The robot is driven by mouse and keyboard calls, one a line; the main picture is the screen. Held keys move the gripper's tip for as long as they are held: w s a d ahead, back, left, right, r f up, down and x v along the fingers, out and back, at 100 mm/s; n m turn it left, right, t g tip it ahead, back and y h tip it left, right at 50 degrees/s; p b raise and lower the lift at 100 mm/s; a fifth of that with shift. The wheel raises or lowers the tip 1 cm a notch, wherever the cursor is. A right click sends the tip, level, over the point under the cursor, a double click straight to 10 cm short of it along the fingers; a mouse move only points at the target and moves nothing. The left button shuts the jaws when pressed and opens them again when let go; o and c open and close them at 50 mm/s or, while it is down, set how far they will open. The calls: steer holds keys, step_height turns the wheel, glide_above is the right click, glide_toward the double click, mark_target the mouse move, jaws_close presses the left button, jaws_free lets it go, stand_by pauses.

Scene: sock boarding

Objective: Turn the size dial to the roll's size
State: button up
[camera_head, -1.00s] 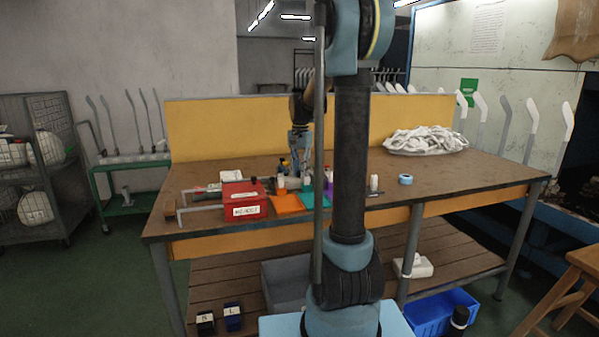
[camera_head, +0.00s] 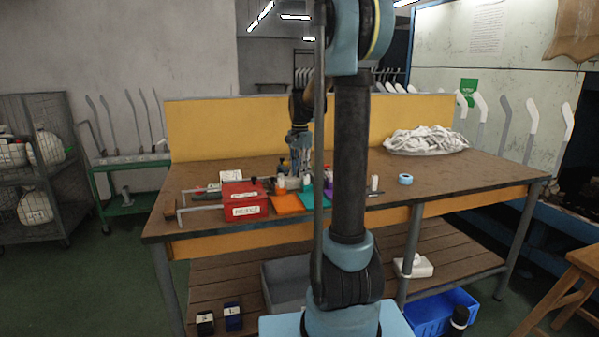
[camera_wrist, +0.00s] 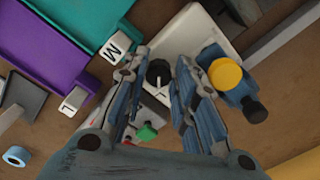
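A black dial knob (camera_wrist: 158,72) sits on a white plate (camera_wrist: 187,33), between my fingers in the wrist view. My gripper (camera_wrist: 157,68) is open, with one finger left of the knob and one right of it, and a gap on each side. In the head view my gripper (camera_head: 299,158) points down over the back middle of the bench, and the dial cannot be made out there. White tags marked M (camera_wrist: 115,48) and L (camera_wrist: 73,99) stand by the coloured trays. A small blue roll (camera_wrist: 16,156) lies at the lower left; its size marking is not readable.
A green piece (camera_wrist: 147,132) shows between the fingers. Teal (camera_wrist: 92,16) and purple (camera_wrist: 42,62) trays lie left. A red box (camera_head: 245,199) and a white sock pile (camera_head: 426,140) are on the bench.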

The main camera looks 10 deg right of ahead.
steer(key=shift+o, duration=1)
